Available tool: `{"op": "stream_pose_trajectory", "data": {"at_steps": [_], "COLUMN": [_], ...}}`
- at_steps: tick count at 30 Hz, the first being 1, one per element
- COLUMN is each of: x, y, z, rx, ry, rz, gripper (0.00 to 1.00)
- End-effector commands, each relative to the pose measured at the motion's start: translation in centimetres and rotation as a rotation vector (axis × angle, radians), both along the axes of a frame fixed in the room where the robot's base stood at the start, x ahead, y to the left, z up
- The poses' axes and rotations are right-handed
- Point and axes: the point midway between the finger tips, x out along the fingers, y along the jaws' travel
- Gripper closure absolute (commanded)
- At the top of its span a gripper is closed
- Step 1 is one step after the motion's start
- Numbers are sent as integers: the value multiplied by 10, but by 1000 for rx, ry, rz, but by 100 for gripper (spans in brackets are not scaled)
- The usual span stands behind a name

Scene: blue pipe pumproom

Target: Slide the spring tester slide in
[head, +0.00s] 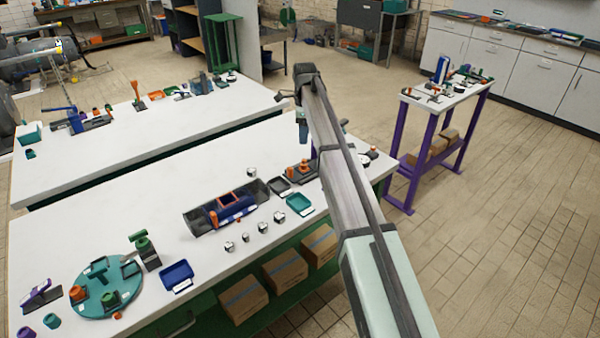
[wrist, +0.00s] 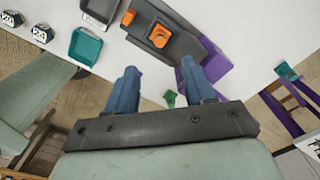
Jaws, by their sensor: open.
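A dark grey fixture with an orange knob (wrist: 160,36) on a raised block lies at the top of the wrist view; I take it for the spring tester, but cannot tell which part is its slide. A purple part (wrist: 214,66) stands at its right end. In the head view, a dark base with orange pieces (head: 300,168) sits near the right end of the front table, partly behind my arm. My gripper (wrist: 158,82) has its two blue fingers apart with nothing between them. The fingers point toward the fixture; the right one overlaps the purple part's lower edge in the picture.
A teal tray (wrist: 86,46) and a dark tray (wrist: 101,8) lie left of the fixture. Several weights stand on the front table (head: 150,222), near a dark trough (head: 198,222). A purple-legged side table (head: 412,165) stands to the right, across a strip of floor.

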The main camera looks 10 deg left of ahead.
Motion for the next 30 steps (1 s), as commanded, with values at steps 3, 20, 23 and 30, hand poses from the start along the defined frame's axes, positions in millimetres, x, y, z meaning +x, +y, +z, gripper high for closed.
{"op": "stream_pose_trajectory", "data": {"at_steps": [3, 20, 23, 30], "x": [0, -36, -39, -44], "y": [0, 46, 48, 46], "z": [0, 13, 14, 14], "rx": [0, 5, 4, 1], "ry": [0, -16, -15, -7], "rz": [0, 77, 168, 418], "gripper": [47, 51, 51, 51]}}
